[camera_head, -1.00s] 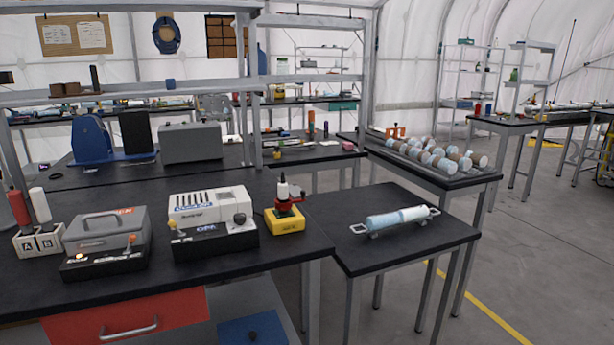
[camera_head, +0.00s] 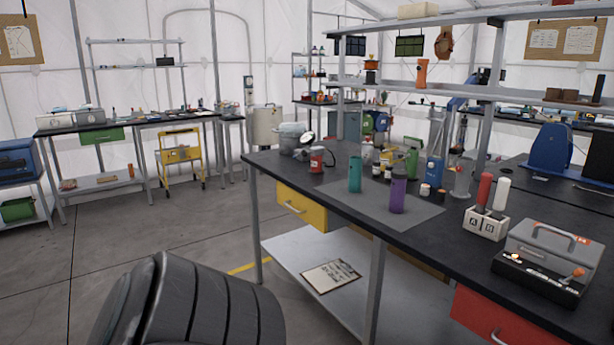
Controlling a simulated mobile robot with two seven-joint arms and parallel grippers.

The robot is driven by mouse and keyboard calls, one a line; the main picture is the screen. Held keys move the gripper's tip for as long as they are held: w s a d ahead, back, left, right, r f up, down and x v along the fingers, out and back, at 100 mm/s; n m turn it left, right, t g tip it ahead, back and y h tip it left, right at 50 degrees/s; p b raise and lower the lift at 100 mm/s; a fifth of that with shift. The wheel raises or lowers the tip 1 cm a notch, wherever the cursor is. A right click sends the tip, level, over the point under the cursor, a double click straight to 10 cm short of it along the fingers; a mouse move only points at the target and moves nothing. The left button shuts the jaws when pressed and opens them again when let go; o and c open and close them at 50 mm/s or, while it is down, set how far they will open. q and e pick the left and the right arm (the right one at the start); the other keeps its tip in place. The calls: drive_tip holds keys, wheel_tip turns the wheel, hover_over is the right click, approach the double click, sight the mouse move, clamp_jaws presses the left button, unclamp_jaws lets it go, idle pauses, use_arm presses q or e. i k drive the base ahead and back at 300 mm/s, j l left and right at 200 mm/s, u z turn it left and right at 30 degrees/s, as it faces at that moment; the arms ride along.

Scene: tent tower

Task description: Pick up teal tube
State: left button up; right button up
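A teal tube (camera_head: 355,174) stands upright on a grey mat (camera_head: 372,206) on the black workbench, near the middle of the view. A purple tube (camera_head: 398,194) stands upright on the same mat, to the right of the teal one and a little closer to me. Nothing blocks the teal tube from view. Neither of my grippers shows. A dark ribbed part of my own body is at the bottom left, well apart from the tubes.
The black bench (camera_head: 405,235) has a yellow drawer (camera_head: 303,214) and a lower shelf with a clipboard (camera_head: 331,275). Bottles crowd behind the mat. Floor is open at left.

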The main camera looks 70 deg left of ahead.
sight(355, 168)
drive_tip(key=u, duration=2)
drive_tip(key=i+j, duration=0.4)
drive_tip(key=i, duration=0.25)
